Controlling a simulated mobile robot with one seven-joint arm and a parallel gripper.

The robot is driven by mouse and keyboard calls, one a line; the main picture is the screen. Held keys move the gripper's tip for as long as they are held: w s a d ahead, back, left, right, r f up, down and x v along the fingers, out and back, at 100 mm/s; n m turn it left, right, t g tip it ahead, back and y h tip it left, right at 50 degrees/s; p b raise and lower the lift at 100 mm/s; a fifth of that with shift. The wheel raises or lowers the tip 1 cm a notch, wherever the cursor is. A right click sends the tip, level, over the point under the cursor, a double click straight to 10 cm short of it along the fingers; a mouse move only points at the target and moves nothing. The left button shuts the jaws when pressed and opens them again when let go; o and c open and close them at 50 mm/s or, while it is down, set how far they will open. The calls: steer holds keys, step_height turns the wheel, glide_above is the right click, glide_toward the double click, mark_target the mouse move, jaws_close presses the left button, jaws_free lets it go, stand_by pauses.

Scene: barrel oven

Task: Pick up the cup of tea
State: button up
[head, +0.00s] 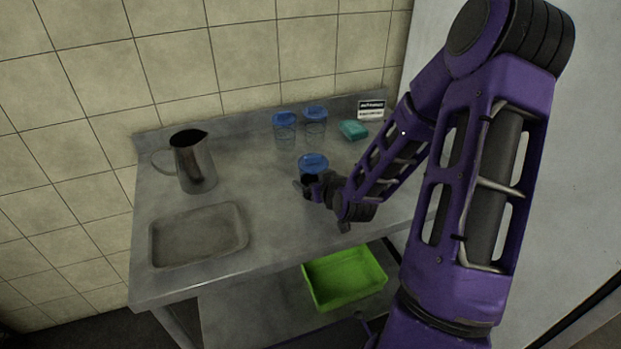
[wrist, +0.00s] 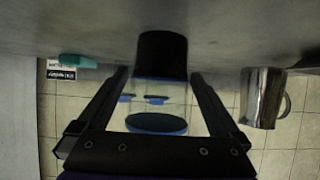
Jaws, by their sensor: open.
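A clear cup with a blue lid and dark contents, the cup of tea (head: 313,162), stands upright on the metal table. In the wrist view, which is upside down, the cup of tea (wrist: 161,54) is between the two fingers, with a visible gap on each side. My gripper (head: 312,188) is open at the near side of the cup and hides part of its lower body. The fingers of my gripper (wrist: 160,76) also show in the wrist view, one on each side of the cup.
Two blue-lidded clear cups (head: 285,130) (head: 315,124) stand behind. A teal block (head: 354,130) and a small sign (head: 371,110) are at the back right. A metal pitcher (head: 194,163) and a shallow tray (head: 153,250) are at left. A green bin (head: 345,290) is below the tabletop.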

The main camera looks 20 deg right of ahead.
steer(key=shift+c, duration=0.2)
steer(key=c, duration=1.3)
